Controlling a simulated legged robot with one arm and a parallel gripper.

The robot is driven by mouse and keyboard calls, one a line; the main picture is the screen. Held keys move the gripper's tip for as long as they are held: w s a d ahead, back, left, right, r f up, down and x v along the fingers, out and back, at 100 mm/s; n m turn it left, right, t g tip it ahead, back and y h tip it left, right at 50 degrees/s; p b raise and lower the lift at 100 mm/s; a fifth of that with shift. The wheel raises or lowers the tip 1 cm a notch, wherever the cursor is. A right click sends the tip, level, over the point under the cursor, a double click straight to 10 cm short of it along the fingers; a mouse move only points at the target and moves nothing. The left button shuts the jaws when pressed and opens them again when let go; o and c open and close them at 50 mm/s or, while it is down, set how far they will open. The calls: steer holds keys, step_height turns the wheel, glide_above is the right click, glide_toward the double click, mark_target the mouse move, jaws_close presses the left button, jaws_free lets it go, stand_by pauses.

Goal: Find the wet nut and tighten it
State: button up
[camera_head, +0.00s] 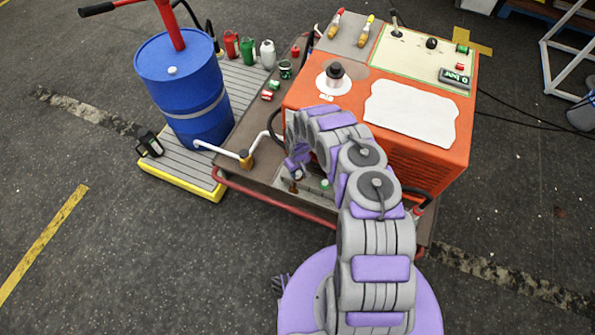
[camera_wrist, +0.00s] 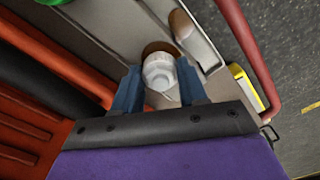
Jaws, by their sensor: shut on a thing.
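In the wrist view, my gripper (camera_wrist: 161,80) has its two blue fingers on either side of a pale grey, stepped round piece (camera_wrist: 160,72), which looks like a nut or cap, and is shut on it. The piece sits in front of a brown round opening in a grey channel. I cannot tell whether it is wet. In the head view, my arm reaches down to the cart deck in front of the orange machine (camera_head: 420,160); the fingers and the piece are mostly hidden there. A brass fitting (camera_head: 246,158) on a white pipe stands to the left.
A blue drum (camera_head: 180,85) stands on a grey pallet at left. The machine's display (camera_head: 456,78) reads 0 bar. A red rail (camera_wrist: 245,45) runs close to my gripper. The floor in front is clear.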

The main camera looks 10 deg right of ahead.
mark_target(298, 173)
steer(key=shift+s+m, duration=0.1)
steer(key=shift+m, duration=0.2)
steer(key=m+p, duration=0.1)
steer(key=m, duration=0.1)
steer(key=shift+m, duration=0.3)
steer(key=shift+m+p, duration=0.5)
steer(key=shift+m, duration=0.9)
steer(key=shift+s+f, duration=0.1)
steer(key=o, duration=1.1)
steer(key=shift+c, duration=0.2)
step_height(298, 173, up, 17)
steer(key=p, duration=0.3)
steer(key=shift+r, duration=0.2)
steer(key=shift+d, duration=0.1)
